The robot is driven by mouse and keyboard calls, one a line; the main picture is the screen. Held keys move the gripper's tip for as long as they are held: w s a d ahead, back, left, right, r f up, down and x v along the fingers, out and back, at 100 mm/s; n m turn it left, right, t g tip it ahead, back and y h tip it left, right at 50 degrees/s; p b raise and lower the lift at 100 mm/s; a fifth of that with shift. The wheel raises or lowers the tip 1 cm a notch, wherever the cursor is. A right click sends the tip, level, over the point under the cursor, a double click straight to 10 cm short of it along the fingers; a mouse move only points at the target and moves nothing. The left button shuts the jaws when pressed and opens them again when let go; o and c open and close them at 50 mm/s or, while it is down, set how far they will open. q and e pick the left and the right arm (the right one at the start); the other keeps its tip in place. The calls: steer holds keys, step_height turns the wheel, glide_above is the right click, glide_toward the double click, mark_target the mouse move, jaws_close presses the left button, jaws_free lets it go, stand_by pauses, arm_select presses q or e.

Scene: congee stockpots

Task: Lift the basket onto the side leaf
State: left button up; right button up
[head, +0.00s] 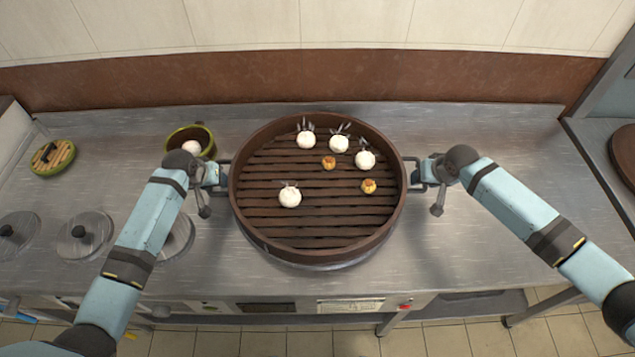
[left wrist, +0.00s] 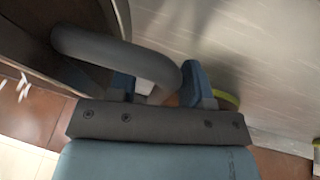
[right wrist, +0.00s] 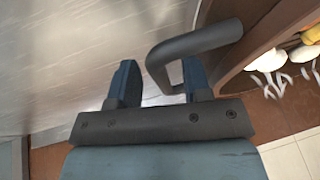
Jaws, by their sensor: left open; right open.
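The basket (head: 320,215) is a large, round brown steamer with a slatted floor, sitting level on the steel counter. White buns (head: 290,197) and small yellow-orange pieces (head: 369,186) lie in it. A dark handle sticks out at each side. My left gripper (head: 216,174) is at the left handle, open, with the handle bar (left wrist: 115,50) between its fingers in the left wrist view. My right gripper (head: 422,172) is at the right handle, open, with that bar (right wrist: 192,42) between its fingers in the right wrist view. A lower surface at the right edge (head: 590,150) may be the side leaf.
A green-rimmed pot (head: 203,131) with a white bun stands behind my left gripper. A small round lidded basket (head: 52,157) and steel lids (head: 85,236) are at left. The counter (head: 500,150) right of the basket is clear. A brown round thing (head: 625,150) is cut off at the right edge.

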arm_select(q)
steer(key=shift+w+d+f, duration=0.1)
steer(key=shift+f, duration=0.2)
arm_select(e)
steer(key=shift+w+f, duration=0.15)
steer(key=shift+f, duration=0.1)
arm_select(q)
steer(key=shift+c, duration=0.3)
arm_select(e)
steer(key=shift+c, duration=0.4)
arm_select(q)
jaws_close()
arm_select(e)
jaws_close()
arm_select(q)
steer(key=shift+w+r, duration=0.1)
steer(key=shift+r, duration=0.05)
arm_select(e)
steer(key=shift+r, duration=0.1)
